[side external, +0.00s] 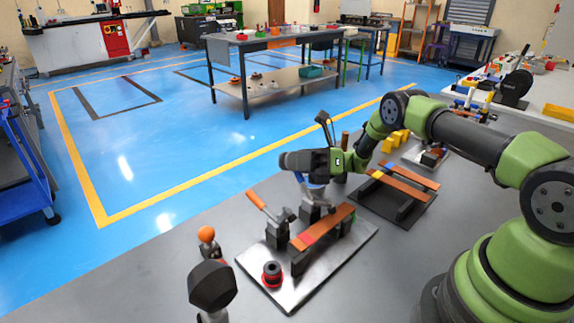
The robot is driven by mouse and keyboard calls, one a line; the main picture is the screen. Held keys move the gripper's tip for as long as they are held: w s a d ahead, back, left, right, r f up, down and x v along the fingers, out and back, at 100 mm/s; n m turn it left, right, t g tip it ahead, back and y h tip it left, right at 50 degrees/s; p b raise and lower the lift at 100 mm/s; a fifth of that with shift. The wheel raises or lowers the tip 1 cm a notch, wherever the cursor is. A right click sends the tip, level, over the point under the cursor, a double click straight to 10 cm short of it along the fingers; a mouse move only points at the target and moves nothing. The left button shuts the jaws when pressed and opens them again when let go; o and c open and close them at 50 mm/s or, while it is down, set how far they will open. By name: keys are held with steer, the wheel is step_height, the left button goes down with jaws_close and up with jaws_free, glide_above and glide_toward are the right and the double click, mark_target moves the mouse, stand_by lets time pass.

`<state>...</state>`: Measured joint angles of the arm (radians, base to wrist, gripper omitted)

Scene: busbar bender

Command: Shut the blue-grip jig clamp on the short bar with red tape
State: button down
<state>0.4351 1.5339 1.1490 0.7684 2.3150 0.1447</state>
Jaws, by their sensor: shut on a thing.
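The short copper bar (327,225) with red tape (305,240) near its front end lies across dark blocks on a metal jig plate (330,267). The blue-grip jig clamp (314,203) stands beside the bar, its blue grip partly hidden under my gripper. My gripper (312,183) points down from above and is shut on the blue grip. The view does not clearly show whether the clamp's arm presses on the bar. Another clamp, with an orange grip (256,200), stands to the left on the same plate, its handle tilted up to the left.
A red and black spool (272,273) sits at the plate's front corner. An orange-topped piece (207,236) and a dark-headed post (212,284) stand left of the plate. Behind right, a dark jig (418,211) carries longer copper bars, near yellow blocks (398,138).

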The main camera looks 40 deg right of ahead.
mark_target(305, 185)
steer(key=s+n, duration=0.1)
steer(key=n, duration=0.1)
steer(key=s+r+n+g+y, duration=0.1)
steer(key=n, duration=0.1)
steer(key=shift+r+g+y, duration=0.1)
steer(key=shift+g+y, duration=0.2)
steer(key=shift+s+r+n+g+y, duration=0.2)
steer(key=shift+s+n+g, duration=0.2)
steer(key=shift+n, duration=0.4)
steer(key=shift+s+r+n+g+y, duration=0.1)
steer(key=shift+s+n+g+y, duration=0.15)
steer(key=shift+s+n, duration=0.4)
steer(key=shift+w+n, duration=0.15)
steer(key=shift+n, duration=0.1)
steer(key=c, duration=1)
jaws_free()
steer(key=shift+c, duration=0.2)
